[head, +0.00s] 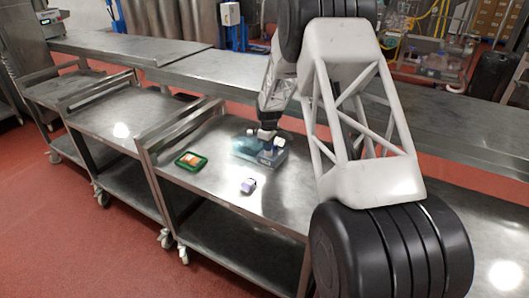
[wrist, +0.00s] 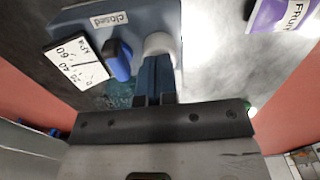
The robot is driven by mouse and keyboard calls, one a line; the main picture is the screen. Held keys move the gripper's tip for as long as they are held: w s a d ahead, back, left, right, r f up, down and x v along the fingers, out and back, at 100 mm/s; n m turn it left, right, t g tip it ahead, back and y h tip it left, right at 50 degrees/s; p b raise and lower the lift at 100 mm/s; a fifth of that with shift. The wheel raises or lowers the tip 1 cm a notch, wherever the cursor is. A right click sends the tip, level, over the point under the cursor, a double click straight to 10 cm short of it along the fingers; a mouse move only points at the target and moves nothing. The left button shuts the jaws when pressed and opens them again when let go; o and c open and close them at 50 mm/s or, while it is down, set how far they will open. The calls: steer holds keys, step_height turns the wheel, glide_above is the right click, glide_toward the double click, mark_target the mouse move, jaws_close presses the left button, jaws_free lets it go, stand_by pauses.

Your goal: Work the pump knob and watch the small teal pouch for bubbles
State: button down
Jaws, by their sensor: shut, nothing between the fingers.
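A clear, blue-tinted tank (head: 270,157) stands on the steel cart under my gripper (head: 266,134). In the wrist view, my gripper (wrist: 156,62) is shut and empty, its fingertips over or against a round white knob (wrist: 160,43); I cannot tell whether they touch it. A blue lever-like part (wrist: 118,60) is beside the knob, near a "closed" label (wrist: 109,19) and a white gauge plate (wrist: 77,60) marked 20, 40, 60 kPa. A speckled teal patch (wrist: 118,97) shows below the lever. I cannot make out the teal pouch's outline or any bubbles for certain.
A green tray (head: 179,161) with an orange item (head: 192,159) sits left of the tank. A white and purple packet (head: 249,185) lies in front, also in the wrist view (wrist: 285,12). The cart has a raised left rail (head: 178,128). Its top is clear around these things.

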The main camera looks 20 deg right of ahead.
steer(key=shift+r, duration=0.9)
steer(key=shift+f, duration=1.15)
steer(key=shift+r, duration=1.2)
steer(key=shift+r, duration=2.9)
